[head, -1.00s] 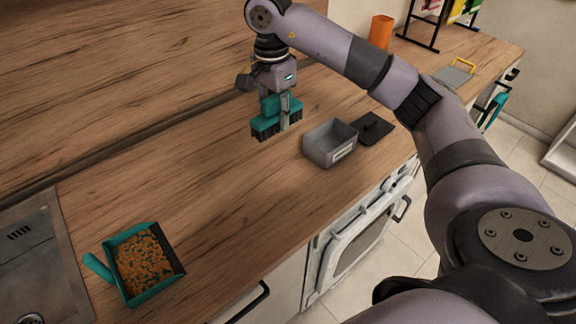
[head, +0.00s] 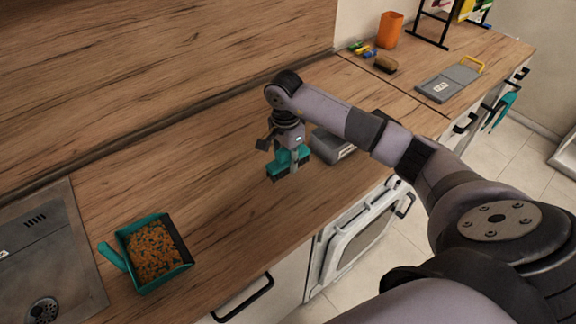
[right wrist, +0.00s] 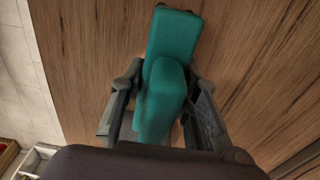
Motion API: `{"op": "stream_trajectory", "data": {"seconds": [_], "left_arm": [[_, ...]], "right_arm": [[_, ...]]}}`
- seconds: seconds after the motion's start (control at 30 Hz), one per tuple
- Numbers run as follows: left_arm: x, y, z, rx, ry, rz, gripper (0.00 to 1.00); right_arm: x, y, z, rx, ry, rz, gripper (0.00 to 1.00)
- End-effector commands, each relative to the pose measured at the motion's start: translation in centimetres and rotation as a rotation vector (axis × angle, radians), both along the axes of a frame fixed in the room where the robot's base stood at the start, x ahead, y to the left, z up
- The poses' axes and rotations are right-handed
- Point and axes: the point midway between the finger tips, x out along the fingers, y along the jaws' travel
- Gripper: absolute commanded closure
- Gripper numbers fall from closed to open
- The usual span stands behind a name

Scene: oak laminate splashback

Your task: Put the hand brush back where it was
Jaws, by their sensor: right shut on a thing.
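The hand brush (head: 284,164) is teal with dark bristles pointing down. My right gripper (head: 291,158) is shut on it, and the brush is at or just above the worktop, left of the grey box; I cannot tell if the bristles touch. In the right wrist view the teal brush (right wrist: 172,40) lies between the two fingers (right wrist: 160,95), over wood-grain worktop. A teal dustpan (head: 153,254) full of orange and dark bits lies at the lower left of the head view. My left gripper is not in view.
A grey box (head: 333,146) stands right of the brush, partly behind my arm. A sink (head: 50,245) is at the left. An orange cup (head: 390,30), a brown sponge or brush (head: 386,64) and a grey board (head: 450,83) sit farther right. The worktop between dustpan and brush is clear.

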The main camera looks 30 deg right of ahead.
Motion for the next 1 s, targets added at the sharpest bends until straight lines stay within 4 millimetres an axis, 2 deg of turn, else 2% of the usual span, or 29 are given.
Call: {"op": "stream_trajectory", "data": {"seconds": [0.2, 0.6, 0.63, 0.9, 1.0], "left_arm": [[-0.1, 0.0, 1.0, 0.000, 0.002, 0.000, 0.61], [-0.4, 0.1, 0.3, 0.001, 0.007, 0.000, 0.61], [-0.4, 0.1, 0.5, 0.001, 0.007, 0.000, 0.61], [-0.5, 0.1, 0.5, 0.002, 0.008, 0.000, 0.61], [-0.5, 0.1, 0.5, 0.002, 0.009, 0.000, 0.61]], "right_arm": [[-0.1, 0.1, -3.1, 0.002, 0.003, 0.000, 1.00], [0.0, 0.0, -3.9, 0.000, -0.001, 0.001, 1.00], [0.0, 0.0, -3.7, 0.000, 0.000, 0.001, 0.69], [0.0, 0.0, -3.7, 0.001, 0.000, 0.001, 0.51], [0.0, 0.0, -3.7, 0.001, 0.001, 0.001, 0.51]]}}
